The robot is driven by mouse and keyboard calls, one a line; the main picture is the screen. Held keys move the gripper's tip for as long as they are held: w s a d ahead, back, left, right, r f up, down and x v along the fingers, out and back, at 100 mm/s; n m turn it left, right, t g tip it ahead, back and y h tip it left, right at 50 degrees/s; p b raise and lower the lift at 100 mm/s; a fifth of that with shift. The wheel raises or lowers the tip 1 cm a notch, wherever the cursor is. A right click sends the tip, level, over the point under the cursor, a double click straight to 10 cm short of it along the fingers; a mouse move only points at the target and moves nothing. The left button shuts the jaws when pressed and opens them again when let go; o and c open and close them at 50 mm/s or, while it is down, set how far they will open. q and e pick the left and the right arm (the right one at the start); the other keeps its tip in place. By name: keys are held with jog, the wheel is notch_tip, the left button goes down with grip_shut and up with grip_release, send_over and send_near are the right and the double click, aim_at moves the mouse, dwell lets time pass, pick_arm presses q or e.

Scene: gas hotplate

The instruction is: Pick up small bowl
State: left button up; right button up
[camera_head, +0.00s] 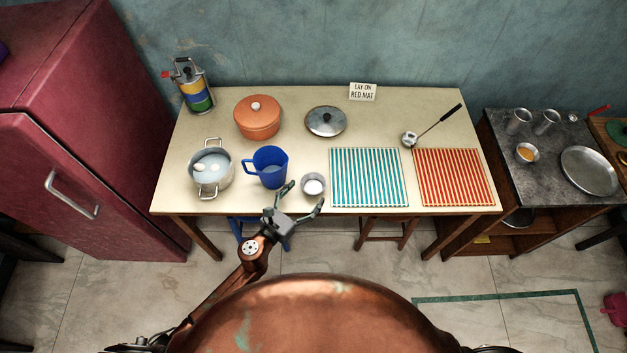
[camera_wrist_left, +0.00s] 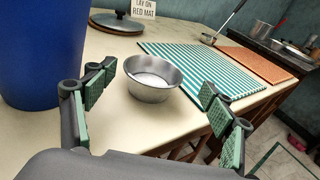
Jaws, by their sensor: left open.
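My left gripper (camera_head: 306,196) is open and empty at the table's front edge, just in front of the bowl. In the left wrist view the bowl (camera_wrist_left: 152,80) sits ahead of and between the two spread fingers, with no contact visible. My right gripper is not in view.
The blue jug (camera_head: 270,168) stands close to the left of the bowl. A pot (camera_head: 211,185), an orange casserole (camera_head: 257,122) and a lid (camera_head: 326,125) are further off. The teal-striped mat (camera_head: 368,177), red-striped mat (camera_head: 453,178), ladle (camera_head: 409,139) and sign (camera_head: 362,92) are to the right.

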aim_at(320, 175)
pick_arm(q)
jog(key=x, duration=0.2)
jog(key=shift+w+f, duration=0.25)
jog(key=shift+w, duration=0.15)
jog(key=b+x, duration=0.1)
jog(key=x, duration=0.2)
jog(key=shift+w+a+f, duration=0.1)
jog(key=shift+w, duration=0.15)
jog(key=c, duration=1.3)
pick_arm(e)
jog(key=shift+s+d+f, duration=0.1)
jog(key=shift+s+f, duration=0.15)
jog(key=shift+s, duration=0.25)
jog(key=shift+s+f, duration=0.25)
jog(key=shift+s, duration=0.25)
pick_arm(q)
jog(key=shift+o, duration=0.2)
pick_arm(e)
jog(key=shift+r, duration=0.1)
